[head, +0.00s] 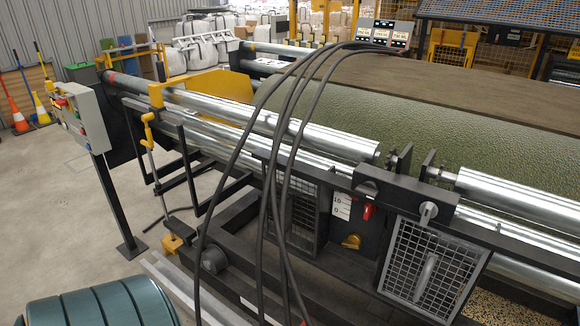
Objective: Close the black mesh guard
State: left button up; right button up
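No part of either gripper shows in the head view. A mesh panel (408,262) with a pale frame, dark mesh and a grey pull handle (426,275) is on the front of the roller machine at lower right. It looks tilted outward at the bottom, but I cannot be sure. A second, darker mesh panel (303,214) sits left of it in the machine front, partly behind black cables. I cannot tell which panel is the black mesh guard.
Black cables (262,190) arch across the middle. Shiny rollers (300,130) run before the green turf (400,120). A control box on a post (82,115) stands left. A teal ribbed object (100,305) is at lower left. The grey floor (60,215) at left is mostly clear.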

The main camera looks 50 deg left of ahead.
aim_at(289, 213)
jog(key=u, duration=1.5)
